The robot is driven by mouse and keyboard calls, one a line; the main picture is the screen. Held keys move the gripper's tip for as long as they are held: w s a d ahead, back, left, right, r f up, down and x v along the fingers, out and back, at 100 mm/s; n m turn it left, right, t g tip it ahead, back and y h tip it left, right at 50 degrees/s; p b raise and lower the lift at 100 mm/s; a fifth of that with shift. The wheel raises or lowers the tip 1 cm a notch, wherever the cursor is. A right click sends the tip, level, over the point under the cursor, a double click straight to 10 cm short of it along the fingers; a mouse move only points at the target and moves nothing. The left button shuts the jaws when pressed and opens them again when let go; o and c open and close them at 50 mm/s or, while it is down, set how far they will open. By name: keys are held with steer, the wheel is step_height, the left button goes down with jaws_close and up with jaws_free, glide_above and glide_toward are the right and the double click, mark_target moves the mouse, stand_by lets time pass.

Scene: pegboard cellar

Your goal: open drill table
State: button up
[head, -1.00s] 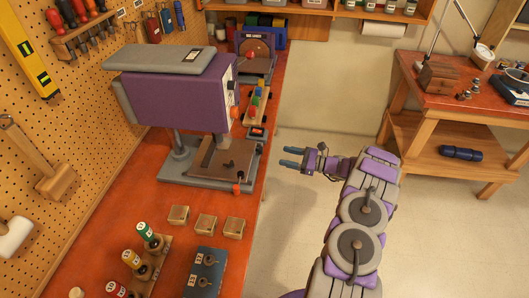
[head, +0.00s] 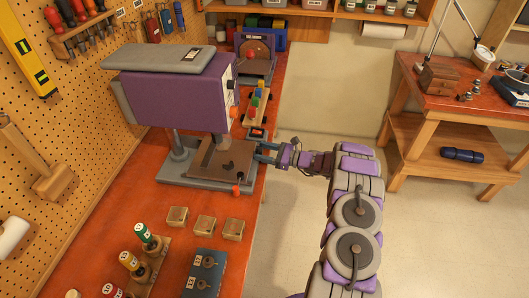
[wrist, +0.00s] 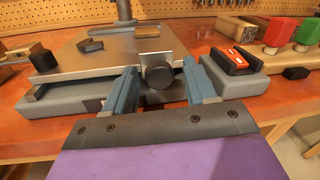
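The drill press (head: 170,98) has a purple body and stands on the bench against the pegboard. Its drill table (head: 215,158) is a flat brown plate on a grey base under the body. The plate also shows in the wrist view (wrist: 100,58), with a dark round knob (wrist: 159,76) on a small upright tab at its near edge. My gripper (head: 263,153) is at the table's right side, over the bench edge. In the wrist view its blue fingers (wrist: 162,88) are open, one on each side of the knob, with gaps showing beside it.
Several wooden blocks (head: 204,223) and a blue box (head: 206,270) lie nearer on the bench. The floor (head: 310,220) right of the bench is clear.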

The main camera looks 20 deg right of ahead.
steer(key=shift+r, duration=0.1)
jaws_close()
